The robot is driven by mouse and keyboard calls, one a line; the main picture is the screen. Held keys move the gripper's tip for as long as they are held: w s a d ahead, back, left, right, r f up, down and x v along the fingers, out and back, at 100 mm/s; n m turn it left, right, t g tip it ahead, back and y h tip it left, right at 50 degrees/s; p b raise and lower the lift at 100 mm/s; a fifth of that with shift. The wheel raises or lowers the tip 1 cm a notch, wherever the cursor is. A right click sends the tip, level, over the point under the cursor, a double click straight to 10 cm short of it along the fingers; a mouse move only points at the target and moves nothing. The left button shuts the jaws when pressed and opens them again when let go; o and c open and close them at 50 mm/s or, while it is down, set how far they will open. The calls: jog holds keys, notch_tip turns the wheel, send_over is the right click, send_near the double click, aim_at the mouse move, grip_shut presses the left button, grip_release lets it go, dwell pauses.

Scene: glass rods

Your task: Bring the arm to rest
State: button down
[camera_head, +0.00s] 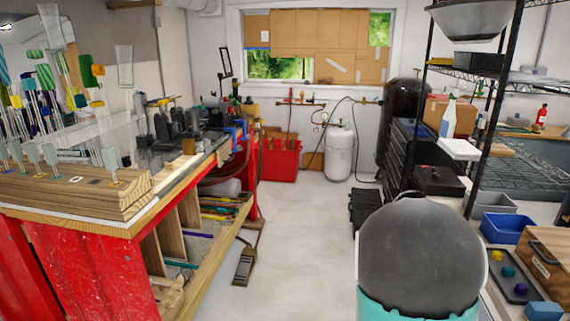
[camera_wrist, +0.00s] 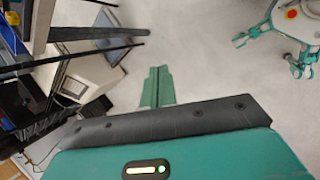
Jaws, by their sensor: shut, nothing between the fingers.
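My gripper (camera_wrist: 158,72) shows in the wrist view as two green fingers lying side by side beyond a dark grey plate. It is shut and empty, with the pale floor behind it. A large dark grey rounded part of my arm (camera_head: 420,255), with teal below it, fills the lower right of the head view. My gripper's fingers do not show in the head view. Teal parts of my own body show at the upper right of the wrist view.
A red workbench (camera_head: 80,265) with a wooden rod rack (camera_head: 70,195) holding glass rods stands left. A black wire shelf (camera_head: 520,180) stands right, near a blue bin (camera_head: 507,228) and dark tray (camera_head: 515,277). The pale floor (camera_head: 305,230) between is mostly clear; a pedal (camera_head: 245,265) lies by the bench.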

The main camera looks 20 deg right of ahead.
jog(key=w+a+r+m+t+y, duration=0.1)
jog(key=a+r+m+t, duration=0.1)
jog(key=a+r, duration=0.5)
jog(key=w+a+r+m+t+y, duration=0.15)
jog(key=a+r, duration=0.25)
jog(key=a, duration=0.6)
jog(key=s+a+r+m+t+y, duration=0.1)
jog(key=s+a+r, duration=0.3)
jog(key=a, duration=0.4)
jog(key=s+a+r+m+t+y, duration=0.1)
jog(key=s+a+r, duration=0.3)
jog(key=a, duration=0.4)
jog(key=shift+s+a+r+m+t+y, duration=0.15)
jog(key=shift+s+a+m+t+y, duration=0.25)
jog(key=shift+s, duration=0.35)
jog(key=shift+d, duration=0.2)
